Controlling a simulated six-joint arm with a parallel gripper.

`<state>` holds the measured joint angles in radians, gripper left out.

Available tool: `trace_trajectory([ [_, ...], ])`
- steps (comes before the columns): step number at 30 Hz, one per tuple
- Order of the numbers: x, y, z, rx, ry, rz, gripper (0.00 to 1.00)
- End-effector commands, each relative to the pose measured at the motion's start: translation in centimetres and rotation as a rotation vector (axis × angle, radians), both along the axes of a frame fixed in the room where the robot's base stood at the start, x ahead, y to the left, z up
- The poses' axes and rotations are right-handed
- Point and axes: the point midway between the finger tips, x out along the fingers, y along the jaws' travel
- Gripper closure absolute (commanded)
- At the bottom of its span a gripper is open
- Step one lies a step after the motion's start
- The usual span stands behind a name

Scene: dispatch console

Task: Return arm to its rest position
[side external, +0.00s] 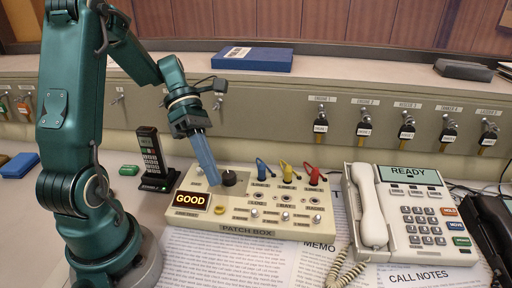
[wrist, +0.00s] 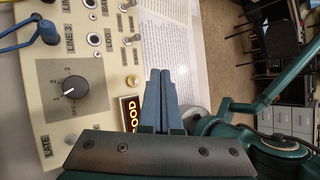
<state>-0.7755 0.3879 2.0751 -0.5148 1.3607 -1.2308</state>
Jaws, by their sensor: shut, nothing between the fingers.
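My gripper (side external: 209,180) has long blue fingers that are shut together with nothing between them. In the side external view it points down over the left part of the patch box (side external: 240,233), close to the black knob (side external: 229,178). I cannot tell whether the fingertips touch the box. In the wrist view the closed fingers (wrist: 159,78) lie to the right of the lit display (wrist: 130,113), with the knob (wrist: 77,89) further left. The display (side external: 192,201) reads GOOD in the side external view.
A desk phone (side external: 411,213) reading READY stands right of the box. A black handset in a cradle (side external: 153,158) stands left. Blue, yellow and red plugs sit in the box. Keys hang along the back panel (side external: 300,115). A blue folder (side external: 253,59) lies on the ledge.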

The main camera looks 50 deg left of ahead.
Motion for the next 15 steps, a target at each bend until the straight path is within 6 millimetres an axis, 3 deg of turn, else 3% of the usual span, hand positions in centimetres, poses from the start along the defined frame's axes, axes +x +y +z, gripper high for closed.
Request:
trace_trajectory([
  [15,0.17,-0.76,0.45,0.021,-0.023,-0.045,1.00],
])
